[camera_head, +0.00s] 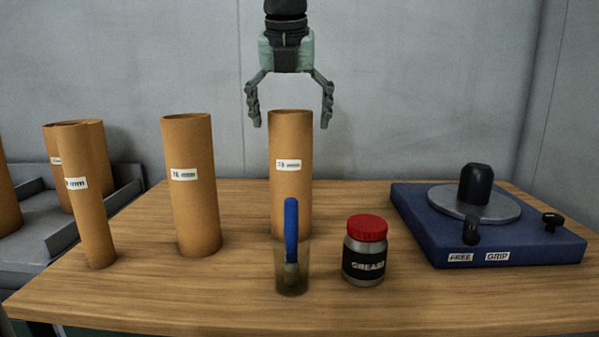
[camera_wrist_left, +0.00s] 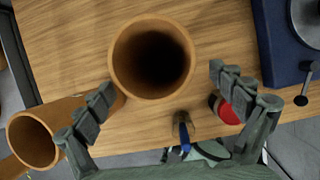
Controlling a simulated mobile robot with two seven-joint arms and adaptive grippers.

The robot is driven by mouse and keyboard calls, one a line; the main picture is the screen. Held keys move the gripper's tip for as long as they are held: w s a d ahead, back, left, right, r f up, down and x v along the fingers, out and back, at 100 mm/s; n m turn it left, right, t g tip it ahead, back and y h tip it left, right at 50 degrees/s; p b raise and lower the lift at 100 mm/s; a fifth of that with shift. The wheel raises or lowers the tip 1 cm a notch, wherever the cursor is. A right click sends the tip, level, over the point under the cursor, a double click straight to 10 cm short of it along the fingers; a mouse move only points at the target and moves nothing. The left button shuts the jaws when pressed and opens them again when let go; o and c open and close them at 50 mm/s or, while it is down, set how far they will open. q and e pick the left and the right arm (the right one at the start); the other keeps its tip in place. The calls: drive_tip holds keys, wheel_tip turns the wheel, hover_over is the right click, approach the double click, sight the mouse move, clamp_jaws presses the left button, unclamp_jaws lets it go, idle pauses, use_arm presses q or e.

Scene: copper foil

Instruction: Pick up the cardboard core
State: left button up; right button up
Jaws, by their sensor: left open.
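Three cardboard cores stand upright on the wooden table. The middle-right cardboard core (camera_head: 291,196) has a white label and stands behind a brush in a glass. My left gripper (camera_head: 290,122) is open above this core, its fingers spread on either side of the top rim. In the left wrist view the same core (camera_wrist_left: 120,72) shows its open round end ahead of the spread fingers (camera_wrist_left: 160,98). Another labelled core (camera_head: 190,200) stands to its left, and a narrower core (camera_head: 88,215) stands near the table's left edge. My right gripper is not in view.
A blue-handled brush (camera_head: 291,230) stands in a glass (camera_head: 292,279) before the core. A red-lidded grease jar (camera_head: 366,228) is beside it. A blue fixture (camera_head: 415,222) sits at right. A grey tray (camera_head: 125,190) with more cores is at left.

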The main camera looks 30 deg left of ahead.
sight(291, 143)
use_arm(q)
drive_tip(key=shift+x, duration=0.75)
drive_tip(key=x, duration=0.4)
drive_tip(key=shift+w+a+f+p, duration=0.2)
drive_tip(key=shift+a+p, duration=0.05)
drive_tip(key=shift+p, duration=0.15)
drive_tip(key=c, duration=1.8)
drive_tip(key=shift+r, duration=0.1)
drive_tip(key=shift+c, duration=0.4)
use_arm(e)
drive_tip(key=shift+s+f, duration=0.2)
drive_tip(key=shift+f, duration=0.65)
use_arm(q)
drive_tip(key=shift+r, duration=0.1)
